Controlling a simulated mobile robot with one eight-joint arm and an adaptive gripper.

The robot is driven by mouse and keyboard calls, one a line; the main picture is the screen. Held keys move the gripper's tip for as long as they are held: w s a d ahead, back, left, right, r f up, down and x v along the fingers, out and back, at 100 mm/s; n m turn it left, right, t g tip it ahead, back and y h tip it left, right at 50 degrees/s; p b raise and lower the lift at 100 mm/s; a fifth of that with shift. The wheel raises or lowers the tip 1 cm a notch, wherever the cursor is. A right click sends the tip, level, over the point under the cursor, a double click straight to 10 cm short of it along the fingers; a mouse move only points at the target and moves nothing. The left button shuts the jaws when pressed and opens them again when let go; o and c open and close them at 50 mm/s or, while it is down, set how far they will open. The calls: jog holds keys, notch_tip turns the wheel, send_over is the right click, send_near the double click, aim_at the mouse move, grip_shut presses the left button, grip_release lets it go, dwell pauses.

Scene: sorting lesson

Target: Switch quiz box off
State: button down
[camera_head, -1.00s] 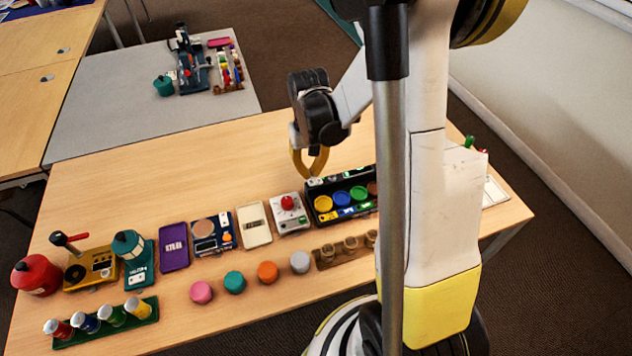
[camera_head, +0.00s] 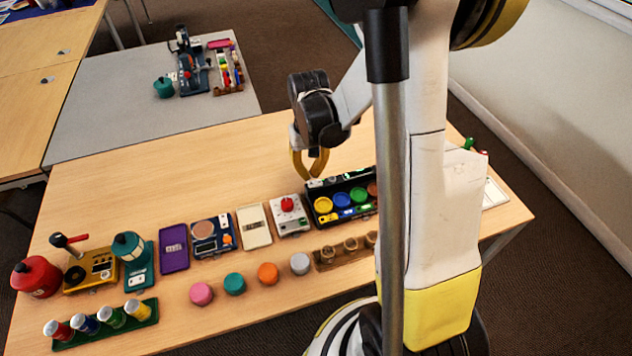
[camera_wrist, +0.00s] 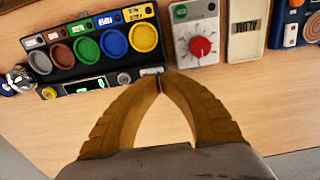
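The quiz box is a black box (camera_head: 313,214) with a row of large round coloured buttons, to the right of the table's middle in the head view. The tips are at the box's near corner in the wrist view, by a small light part there; contact cannot be told. In the head view my gripper (camera_head: 314,177) is just above the box's back left corner.
A grey box with a red dial (camera_wrist: 200,46) stands close beside the quiz box. A cream card holder (camera_head: 254,227) and a blue device (camera_head: 212,237) continue the row. A wooden holder with several round pieces (camera_head: 327,256) lies in front. The table behind the row is clear.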

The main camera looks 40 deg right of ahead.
aim_at(311, 183)
jog(key=shift+f+b, duration=1.4)
jog(key=shift+f, duration=0.4)
dwell(0.8)
jog(key=shift+r, duration=0.1)
jog(key=shift+r+p, duration=2.6)
jog(key=shift+r, duration=0.8)
jog(key=shift+r, duration=0.1)
